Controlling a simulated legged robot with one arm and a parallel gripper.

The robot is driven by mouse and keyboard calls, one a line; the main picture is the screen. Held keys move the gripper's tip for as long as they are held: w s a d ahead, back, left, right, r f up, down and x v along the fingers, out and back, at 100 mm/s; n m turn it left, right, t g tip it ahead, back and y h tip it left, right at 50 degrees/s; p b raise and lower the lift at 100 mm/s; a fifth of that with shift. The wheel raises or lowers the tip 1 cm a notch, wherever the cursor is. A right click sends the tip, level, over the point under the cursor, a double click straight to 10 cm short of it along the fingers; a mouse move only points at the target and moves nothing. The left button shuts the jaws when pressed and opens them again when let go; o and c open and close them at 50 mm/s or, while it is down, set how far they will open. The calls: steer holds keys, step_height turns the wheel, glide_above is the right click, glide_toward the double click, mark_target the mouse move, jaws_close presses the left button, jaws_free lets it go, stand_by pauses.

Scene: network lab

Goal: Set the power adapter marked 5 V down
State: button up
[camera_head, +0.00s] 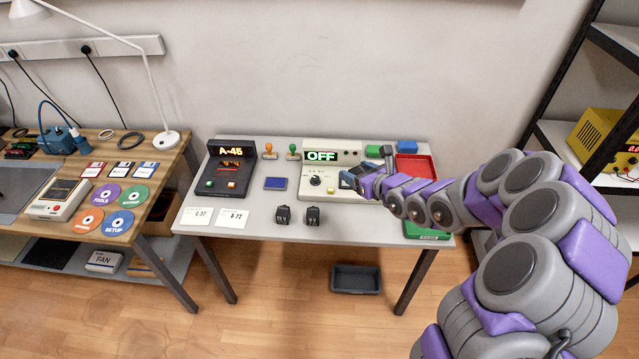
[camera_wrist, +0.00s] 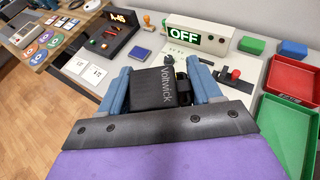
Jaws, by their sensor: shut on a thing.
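My gripper (camera_head: 360,180) is raised over the right part of the grey table (camera_head: 250,179), beside the OFF device. In the wrist view its two blue fingers (camera_wrist: 160,88) are shut on a black power adapter (camera_wrist: 150,89) with "Voltwick" on its face. No voltage mark can be read on it. Two more black adapters stand near the table's front edge, a left one (camera_head: 283,214) and a right one (camera_head: 313,216). Their marks are too small to read.
The tester reading OFF (camera_head: 330,180) and the A-45 panel (camera_head: 229,170) stand at the back. A red tray (camera_head: 416,168) and a green tray (camera_head: 427,230) are at the right. White cards (camera_head: 233,218) lie front left. A dark bin (camera_head: 356,279) is on the floor.

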steer(key=s+a+f+n+g+y, duration=0.1)
steer(key=a+f, duration=0.2)
steer(key=f, duration=0.7)
steer(key=n+b, duration=0.1)
steer(key=b, duration=0.1)
glide_above(371, 220)
steer(key=shift+g+y, duration=0.3)
steer(key=shift+y, duration=0.1)
step_height(371, 220, down, 13)
steer(key=shift+s+a+r, duration=0.1)
steer(key=shift+s+a, duration=0.05)
steer(key=f, duration=0.2)
steer(key=f+b, duration=0.1)
steer(key=shift+d+f+b, duration=0.2)
steer(key=shift+f+b, duration=0.1)
steer(key=shift+f, duration=0.1)
steer(key=shift+r, duration=0.15)
steer(key=o, duration=1.2)
steer(key=shift+c, duration=0.2)
